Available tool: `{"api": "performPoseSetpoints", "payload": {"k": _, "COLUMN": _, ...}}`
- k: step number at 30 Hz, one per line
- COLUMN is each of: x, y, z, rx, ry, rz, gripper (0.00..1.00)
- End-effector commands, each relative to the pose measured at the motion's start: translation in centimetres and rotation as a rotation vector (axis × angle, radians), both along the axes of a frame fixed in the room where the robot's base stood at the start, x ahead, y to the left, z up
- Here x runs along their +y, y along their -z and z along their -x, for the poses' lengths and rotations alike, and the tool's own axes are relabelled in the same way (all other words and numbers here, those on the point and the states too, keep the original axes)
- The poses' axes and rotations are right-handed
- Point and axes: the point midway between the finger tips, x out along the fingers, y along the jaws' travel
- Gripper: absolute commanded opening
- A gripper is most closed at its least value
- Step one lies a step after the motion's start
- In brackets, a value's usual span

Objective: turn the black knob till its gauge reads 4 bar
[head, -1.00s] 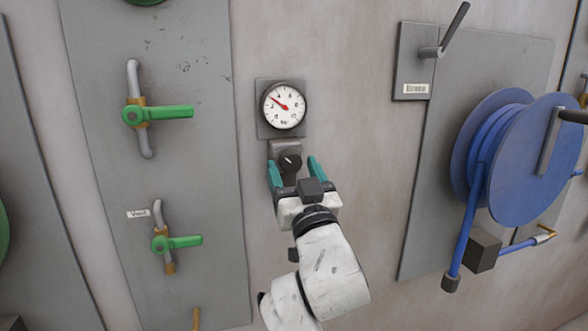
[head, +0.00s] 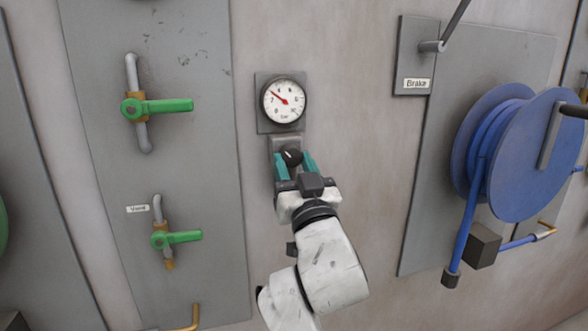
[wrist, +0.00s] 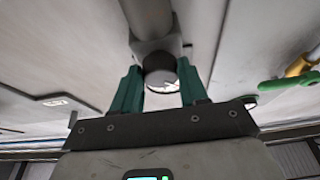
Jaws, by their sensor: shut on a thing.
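The black knob (head: 292,156) with a pale mark sits on a grey block on the wall. It is directly below the round white gauge (head: 284,101), whose red needle points up and left, between the 2 and the 4. My gripper (head: 294,164) is shut on the knob, with one teal finger on each side of it. In the wrist view the dark knob (wrist: 160,76) sits between the two fingertips, at the end of a grey body. The fingers partly hide the knob's sides.
Two green-handled valves, upper (head: 158,106) and lower (head: 176,239), are on the grey panel at left. A blue hose reel (head: 530,160) stands out at right, below a lever with a "Brake" label (head: 416,84).

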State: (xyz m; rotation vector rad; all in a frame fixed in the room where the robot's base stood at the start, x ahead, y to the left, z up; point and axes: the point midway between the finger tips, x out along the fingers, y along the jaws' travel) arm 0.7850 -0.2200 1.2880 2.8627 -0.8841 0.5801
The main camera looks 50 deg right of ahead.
Motion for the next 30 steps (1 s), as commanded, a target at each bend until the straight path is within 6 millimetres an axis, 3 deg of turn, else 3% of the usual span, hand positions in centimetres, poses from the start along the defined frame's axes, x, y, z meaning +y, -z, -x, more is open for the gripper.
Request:
{"api": "performPoseSetpoints", "payload": {"k": 18, "x": 0.44, "y": 0.29, "z": -0.25, "rx": -0.212, "ry": -0.002, "rz": -0.309, "gripper": 0.13}}
{"api": "performPoseSetpoints", "payload": {"k": 30, "x": 0.47, "y": -0.05, "z": -0.29, "rx": -0.277, "ry": 0.000, "rz": -0.410, "gripper": 0.13}}
